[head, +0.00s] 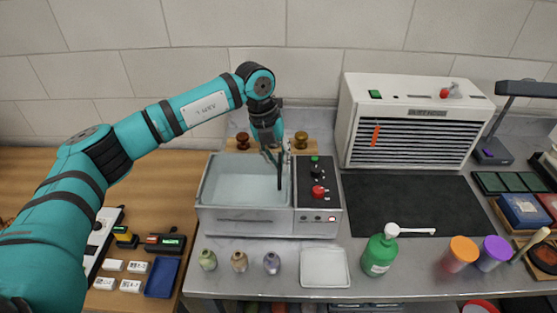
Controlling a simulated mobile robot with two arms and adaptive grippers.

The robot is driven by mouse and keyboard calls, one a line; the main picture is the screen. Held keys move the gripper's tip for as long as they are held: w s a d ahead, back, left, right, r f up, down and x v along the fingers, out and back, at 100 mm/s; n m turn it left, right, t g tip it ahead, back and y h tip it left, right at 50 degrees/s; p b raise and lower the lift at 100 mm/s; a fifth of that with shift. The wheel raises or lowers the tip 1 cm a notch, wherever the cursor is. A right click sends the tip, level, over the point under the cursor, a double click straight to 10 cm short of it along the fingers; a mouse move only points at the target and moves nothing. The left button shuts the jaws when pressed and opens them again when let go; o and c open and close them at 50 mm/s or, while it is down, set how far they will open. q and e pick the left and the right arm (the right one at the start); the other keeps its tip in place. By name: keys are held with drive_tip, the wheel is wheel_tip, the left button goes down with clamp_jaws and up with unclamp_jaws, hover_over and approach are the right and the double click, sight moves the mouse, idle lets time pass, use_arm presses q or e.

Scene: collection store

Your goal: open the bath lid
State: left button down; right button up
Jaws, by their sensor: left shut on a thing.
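The bath (250,222) is a grey metal box on the bench, with a pale basin area and a dark control panel (317,190) on its right side. The pale area shows side walls and looks like an open basin, perhaps with water. A thin dark upright bar (281,172), seemingly part of the bath lid, stands at the right of the basin. My left gripper (272,150) is above the back right of the basin, shut at the top of this bar. The lid's outline and the exact grip are too small to tell. My right gripper is out of view.
A white slatted cabinet (402,115) and a black mat (405,212) are to the right. Small bottles (240,261), a white tray (324,268) and a green pump bottle (379,254) stand in front. Two brown knobs (301,140) are behind the bath.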

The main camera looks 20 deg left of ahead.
use_arm(q)
drive_tip(key=shift+a+r+h+b, duration=0.3)
drive_tip(key=shift+a+r+h, duration=0.1)
drive_tip(key=shift+r, duration=0.25)
drive_tip(key=s+a+r+t+h+b, duration=0.2)
drive_tip(key=a+r+h+b, duration=0.4)
drive_tip(key=a, duration=0.4)
drive_tip(key=s+a+r+t+h+b, duration=0.2)
drive_tip(key=s+a+r+h+b, duration=0.2)
drive_tip(key=a, duration=0.7)
drive_tip(key=shift+s+r+t+h+b, duration=0.15)
drive_tip(key=shift+r+t+h+b, duration=0.15)
drive_tip(key=shift+r+h+b, duration=1.35)
drive_tip(key=shift+f+h, duration=0.45)
drive_tip(key=shift+h, duration=0.2)
drive_tip(key=c, duration=1.4)
unclamp_jaws()
drive_tip(key=v, duration=1.2)
